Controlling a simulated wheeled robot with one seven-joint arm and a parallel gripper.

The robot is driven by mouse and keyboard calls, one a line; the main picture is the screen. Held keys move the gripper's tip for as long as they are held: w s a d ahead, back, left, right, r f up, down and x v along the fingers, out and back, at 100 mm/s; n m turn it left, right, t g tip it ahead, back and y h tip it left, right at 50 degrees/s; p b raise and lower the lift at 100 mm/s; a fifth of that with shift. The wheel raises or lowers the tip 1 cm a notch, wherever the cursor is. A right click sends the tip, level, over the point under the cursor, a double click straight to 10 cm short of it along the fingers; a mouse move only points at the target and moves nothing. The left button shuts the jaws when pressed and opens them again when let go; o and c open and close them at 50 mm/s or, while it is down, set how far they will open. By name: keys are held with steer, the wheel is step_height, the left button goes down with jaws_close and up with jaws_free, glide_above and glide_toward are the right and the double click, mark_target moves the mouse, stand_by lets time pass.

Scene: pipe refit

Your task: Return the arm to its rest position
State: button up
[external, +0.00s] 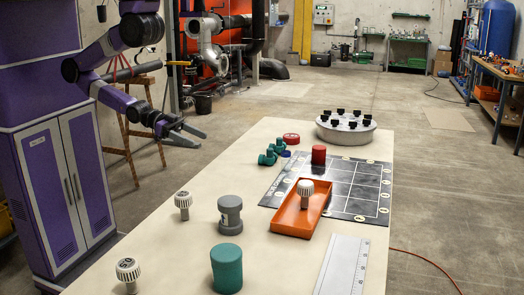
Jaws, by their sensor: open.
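My gripper (192,133) is at the end of my purple and black arm, in the external view at the left. It is open and empty, with its fingers pointing to the right. It is in the air beyond the left edge of the table (165,250), apart from all the things on it. My arm is bent, with its forearm coming down from the upper left. Nothing hides the fingers.
The table holds an orange tray (292,222) with a white ribbed knob, a dark grid mat (345,170), a red cylinder (319,154), a grey fitting (230,214), a green cylinder (226,268), a round grey holder (346,131) and a ruler (342,265).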

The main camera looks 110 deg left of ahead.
steer(key=s+r, duration=0.1)
steer(key=s+a+r, duration=0.1)
steer(key=shift+s+r+y, duration=0.3)
steer(key=shift+r, duration=0.1)
